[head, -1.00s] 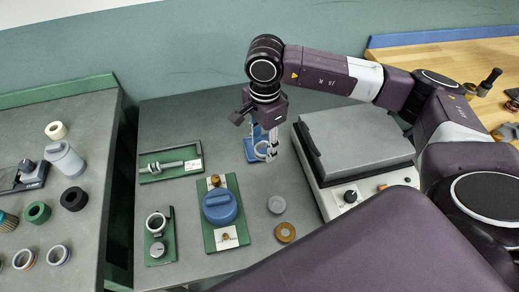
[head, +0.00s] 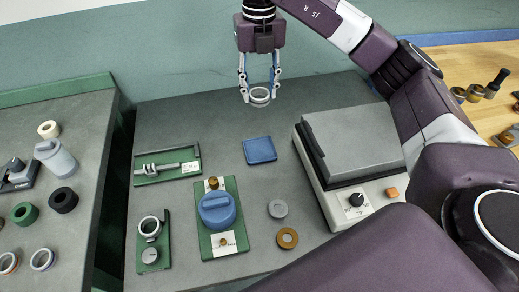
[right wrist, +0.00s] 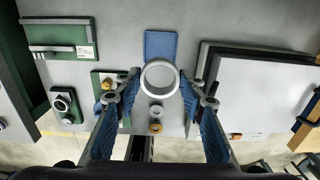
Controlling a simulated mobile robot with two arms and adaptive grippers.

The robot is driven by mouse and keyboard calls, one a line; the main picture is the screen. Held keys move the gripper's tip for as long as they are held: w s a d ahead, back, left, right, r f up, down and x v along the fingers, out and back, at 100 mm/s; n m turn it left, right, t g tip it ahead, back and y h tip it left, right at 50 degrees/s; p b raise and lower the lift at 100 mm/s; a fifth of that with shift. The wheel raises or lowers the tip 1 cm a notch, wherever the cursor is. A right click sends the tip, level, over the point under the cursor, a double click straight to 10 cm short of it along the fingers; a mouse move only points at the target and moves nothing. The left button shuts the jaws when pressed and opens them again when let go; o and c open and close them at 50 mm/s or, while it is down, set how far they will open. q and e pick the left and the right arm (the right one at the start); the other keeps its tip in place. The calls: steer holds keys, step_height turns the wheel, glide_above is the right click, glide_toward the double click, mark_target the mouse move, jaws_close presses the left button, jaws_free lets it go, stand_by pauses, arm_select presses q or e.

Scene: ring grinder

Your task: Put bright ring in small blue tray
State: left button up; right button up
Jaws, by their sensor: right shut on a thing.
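The bright ring (head: 260,96) is a pale silver ring held between the fingertips of my right gripper (head: 259,92), above the far part of the bench. It also shows in the right wrist view (right wrist: 160,77), with a finger on each side. The small blue tray (head: 260,150) lies flat and empty on the grey bench, below and nearer than the ring in the head view. In the right wrist view the tray (right wrist: 160,44) shows just beyond the ring, which overlaps its near edge in the picture. My left gripper is not in view.
A grey-lidded machine (head: 352,140) stands right of the tray. A green fixture with a blue knob (head: 217,210), a grey disc (head: 278,208) and a brass ring (head: 287,238) lie nearer. A green-based slide (head: 167,165) lies left. Bench around the tray is clear.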

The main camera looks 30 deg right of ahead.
step_height(320, 180, down, 6)
steer(key=p, duration=0.1)
glide_above(260, 150)
step_height(260, 150, down, 9)
steer(key=shift+f, duration=0.15)
step_height(260, 150, down, 4)
steer(key=shift+s+a+r+p, duration=0.1)
steer(key=shift+p, duration=0.2)
steer(key=shift+f, duration=0.3)
steer(key=o, duration=0.9)
steer(key=shift+f, duration=0.15)
steer(key=o, duration=0.4)
steer(key=shift+o, duration=0.2)
